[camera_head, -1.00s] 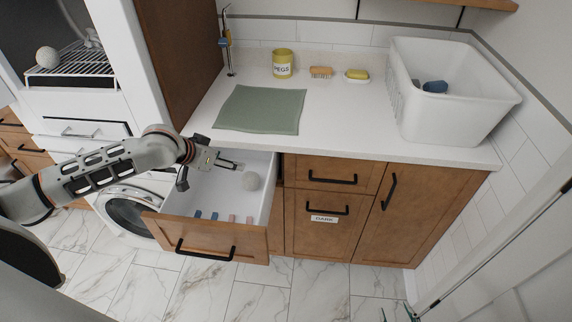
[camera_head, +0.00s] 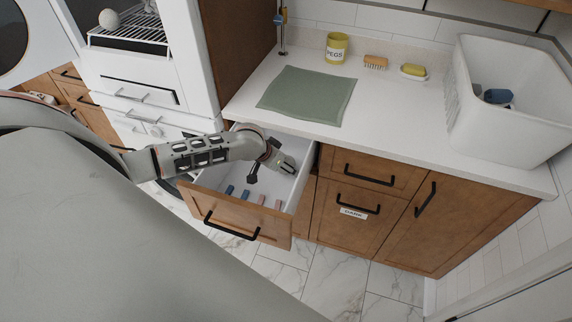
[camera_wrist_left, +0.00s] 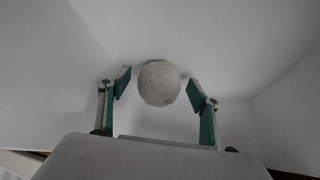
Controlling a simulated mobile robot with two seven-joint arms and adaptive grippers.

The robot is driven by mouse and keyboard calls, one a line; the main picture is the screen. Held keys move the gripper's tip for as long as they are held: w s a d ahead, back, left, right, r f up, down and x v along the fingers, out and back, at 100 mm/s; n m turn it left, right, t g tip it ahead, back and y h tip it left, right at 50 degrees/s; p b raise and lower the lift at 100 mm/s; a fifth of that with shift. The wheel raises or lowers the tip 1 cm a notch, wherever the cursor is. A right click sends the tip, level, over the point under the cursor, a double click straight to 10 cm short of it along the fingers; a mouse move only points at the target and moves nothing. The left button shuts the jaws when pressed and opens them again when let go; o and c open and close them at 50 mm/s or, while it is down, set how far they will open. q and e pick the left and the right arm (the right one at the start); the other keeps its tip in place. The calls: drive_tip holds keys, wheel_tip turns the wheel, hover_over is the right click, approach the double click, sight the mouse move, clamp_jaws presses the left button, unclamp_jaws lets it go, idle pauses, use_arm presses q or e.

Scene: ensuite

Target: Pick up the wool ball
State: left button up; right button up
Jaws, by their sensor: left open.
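A pale grey wool ball (camera_wrist_left: 159,83) lies in the open white-lined drawer (camera_head: 247,221). In the left wrist view it sits between and slightly beyond the two green-padded fingertips of my left gripper (camera_wrist_left: 159,90), with a gap on each side. My left gripper (camera_head: 287,165) reaches into the back right of the drawer in the head view, open, and the ball there is hidden or too hard to make out. A similar ball (camera_head: 108,18) rests on a wire rack at the upper left. My right gripper is not in view.
Blue and pink pegs (camera_head: 254,197) lie in the drawer's front. The counter (camera_head: 385,110) above holds a green cloth (camera_head: 306,95), yellow pegs pot (camera_head: 337,47), brush (camera_head: 375,62), soap dish (camera_head: 413,74) and white basket (camera_head: 500,125). The drawer walls enclose the gripper closely.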

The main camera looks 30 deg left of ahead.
use_arm(q)
drive_tip(key=shift+w+f, duration=0.15)
drive_tip(key=shift+f, duration=0.05)
drive_tip(key=c, duration=1.1)
drive_tip(key=shift+r, duration=0.15)
